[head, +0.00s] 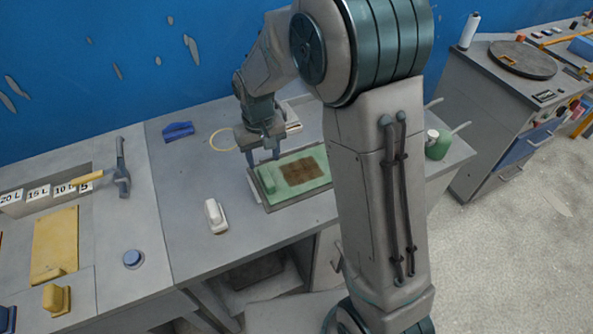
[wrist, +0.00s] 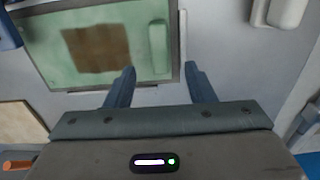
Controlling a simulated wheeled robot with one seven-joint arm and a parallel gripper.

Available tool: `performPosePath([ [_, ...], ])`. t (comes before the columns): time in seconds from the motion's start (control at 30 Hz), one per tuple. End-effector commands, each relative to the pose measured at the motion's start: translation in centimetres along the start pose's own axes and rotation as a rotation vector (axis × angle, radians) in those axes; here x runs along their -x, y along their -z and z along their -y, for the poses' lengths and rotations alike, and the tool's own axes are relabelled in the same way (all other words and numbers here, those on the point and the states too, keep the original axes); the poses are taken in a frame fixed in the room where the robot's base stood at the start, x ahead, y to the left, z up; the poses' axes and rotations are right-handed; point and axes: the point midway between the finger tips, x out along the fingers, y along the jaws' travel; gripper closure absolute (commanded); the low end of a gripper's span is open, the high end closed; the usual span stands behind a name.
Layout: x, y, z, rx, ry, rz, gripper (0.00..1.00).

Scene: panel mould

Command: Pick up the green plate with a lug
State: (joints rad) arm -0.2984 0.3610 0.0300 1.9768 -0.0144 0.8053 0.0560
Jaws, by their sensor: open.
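The green plate (head: 301,174) lies flat in a shallow grey frame on the bench in the head view. It has a brown rectangular patch in its middle and a raised green lug (head: 267,181) at its left end. In the wrist view the plate (wrist: 72,74) fills the upper left, with the lug (wrist: 158,48) at its right end. My gripper (head: 264,157) is open and empty, close to the plate's lug end. In the wrist view the fingers (wrist: 160,80) straddle the frame's right edge. I cannot tell the exact height above it.
A white block with a handle (head: 215,216) stands left of the frame and also shows in the wrist view (wrist: 287,12). A green canister (head: 438,146) stands right.

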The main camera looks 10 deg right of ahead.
Motion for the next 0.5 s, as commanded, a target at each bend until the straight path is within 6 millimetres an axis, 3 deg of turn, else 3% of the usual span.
performPosePath([
  [0.1, -1.6, 0.0, 0.0, 0.0, 0.0, 0.002, 0.51],
  [0.37, -3.3, 0.1, -0.1, 0.0, 0.0, 0.002, 0.51],
  [0.5, -5.1, 0.3, -0.1, -0.001, 0.0, 0.003, 0.51],
])
